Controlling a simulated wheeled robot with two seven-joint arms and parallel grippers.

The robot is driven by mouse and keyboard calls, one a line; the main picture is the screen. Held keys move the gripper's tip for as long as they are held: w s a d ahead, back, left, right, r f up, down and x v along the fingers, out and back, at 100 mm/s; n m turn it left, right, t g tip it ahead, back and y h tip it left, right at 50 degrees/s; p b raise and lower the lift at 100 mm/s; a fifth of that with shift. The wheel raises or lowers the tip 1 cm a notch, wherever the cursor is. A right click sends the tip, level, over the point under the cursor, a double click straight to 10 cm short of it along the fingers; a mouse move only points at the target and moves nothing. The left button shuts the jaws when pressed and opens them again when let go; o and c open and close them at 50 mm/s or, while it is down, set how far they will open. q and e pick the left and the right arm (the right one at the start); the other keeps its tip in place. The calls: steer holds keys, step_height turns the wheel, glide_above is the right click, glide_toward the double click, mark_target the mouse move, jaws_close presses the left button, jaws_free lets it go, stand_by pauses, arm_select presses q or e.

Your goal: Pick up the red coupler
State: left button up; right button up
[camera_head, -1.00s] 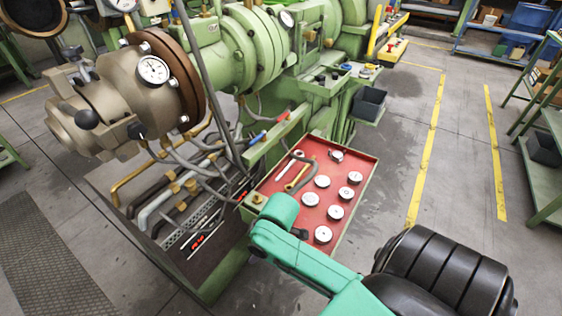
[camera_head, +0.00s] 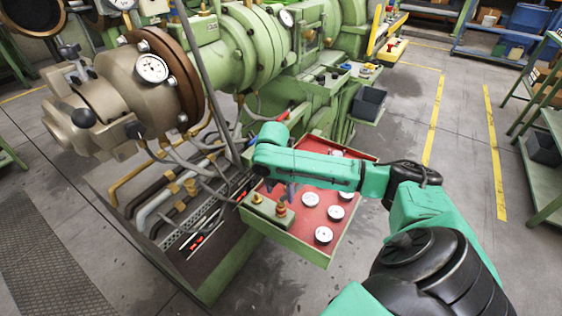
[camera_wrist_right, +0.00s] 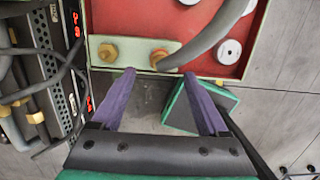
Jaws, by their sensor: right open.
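The red coupler (camera_head: 284,115) is a small red piece at the end of a hose on the green machine, behind my right arm in the head view. It does not show in the right wrist view. My right gripper (camera_wrist_right: 158,74) is open and empty, its two purple fingers apart. In the head view the right gripper (camera_head: 289,191) is small and partly hidden, pointing down above the red tray, nearer the camera than the coupler. My left gripper is not in view.
The red tray (camera_head: 325,231) holds several round white gauges. Brass fittings (camera_wrist_right: 158,56) on a pale green plate and a grey hose (camera_wrist_right: 212,38) lie near the fingertips in the wrist picture. Open floor (camera_head: 400,130) is to the right.

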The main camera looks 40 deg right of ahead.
mark_target(281, 201)
steer(key=f, duration=0.6)
steer(key=shift+w+d+f, duration=0.1)
steer(key=shift+d+f, duration=0.2)
steer(key=shift+d, duration=0.1)
jaws_close()
steer(key=shift+r, duration=0.1)
